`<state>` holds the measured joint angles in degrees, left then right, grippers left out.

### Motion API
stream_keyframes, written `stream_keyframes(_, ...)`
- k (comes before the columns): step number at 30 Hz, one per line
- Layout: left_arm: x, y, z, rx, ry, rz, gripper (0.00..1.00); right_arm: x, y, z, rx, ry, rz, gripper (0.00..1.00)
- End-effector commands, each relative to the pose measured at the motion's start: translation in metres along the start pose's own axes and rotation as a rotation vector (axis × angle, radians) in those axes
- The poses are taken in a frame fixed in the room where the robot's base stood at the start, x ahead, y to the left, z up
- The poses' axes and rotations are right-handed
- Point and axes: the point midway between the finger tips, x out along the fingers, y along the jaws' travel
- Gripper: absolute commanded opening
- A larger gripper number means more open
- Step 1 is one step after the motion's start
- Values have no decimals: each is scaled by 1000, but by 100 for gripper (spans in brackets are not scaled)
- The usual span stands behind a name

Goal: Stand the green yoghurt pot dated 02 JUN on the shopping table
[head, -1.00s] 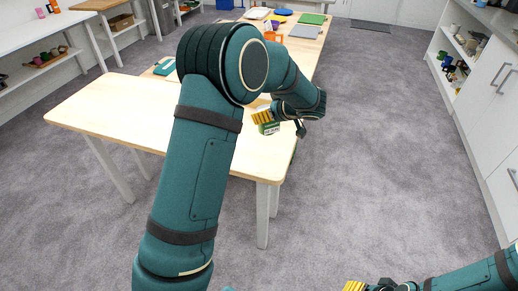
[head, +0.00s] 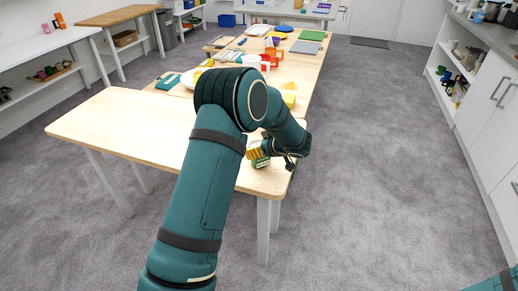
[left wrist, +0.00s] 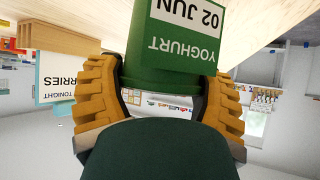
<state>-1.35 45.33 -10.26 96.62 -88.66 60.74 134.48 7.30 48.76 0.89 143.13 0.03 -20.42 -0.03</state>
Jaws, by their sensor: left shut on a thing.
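The green yoghurt pot (left wrist: 172,45) has a white label reading YOGHURT and 02 JUN. It fills the upper middle of the left wrist view, where picture and lettering are upside down. My left gripper (left wrist: 160,95) has its yellow ridged fingers shut on both sides of it. In the head view the pot (head: 261,163) and the left gripper (head: 254,150) are at the near right corner of the pale wooden table (head: 130,120). I cannot tell whether the pot touches the tabletop. My right gripper is out of view; only part of that arm shows.
The near table's left half is bare. Behind it, a long table holds a red and white container (head: 265,62), a yellow item (head: 289,88) and a grey board (head: 311,35). A card (left wrist: 55,78) shows in the left wrist view. Open carpet (head: 380,150) lies right.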

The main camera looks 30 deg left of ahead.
Motion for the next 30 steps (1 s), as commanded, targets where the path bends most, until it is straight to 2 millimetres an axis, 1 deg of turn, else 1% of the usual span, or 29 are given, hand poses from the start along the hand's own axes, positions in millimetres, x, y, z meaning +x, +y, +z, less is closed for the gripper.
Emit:
stream_keyframes(7,0,1,0,-2,1,2,28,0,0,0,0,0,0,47)
stream_keyframes(11,2,1,3,-2,1,2,28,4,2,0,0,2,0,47)
stream_keyframes(12,2,1,3,-1,1,2,76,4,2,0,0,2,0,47)
stream_keyframes(14,2,1,2,-1,0,2,98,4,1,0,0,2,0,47)
stream_keyframes(15,2,1,2,-1,0,2,100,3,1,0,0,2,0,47)
stream_keyframes(22,1,1,2,-2,0,2,100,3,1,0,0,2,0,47)
stream_keyframes(26,-1,0,-1,-2,0,1,100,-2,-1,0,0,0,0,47)
stream_keyframes(30,-22,2,-1,-2,1,6,100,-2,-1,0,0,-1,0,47)
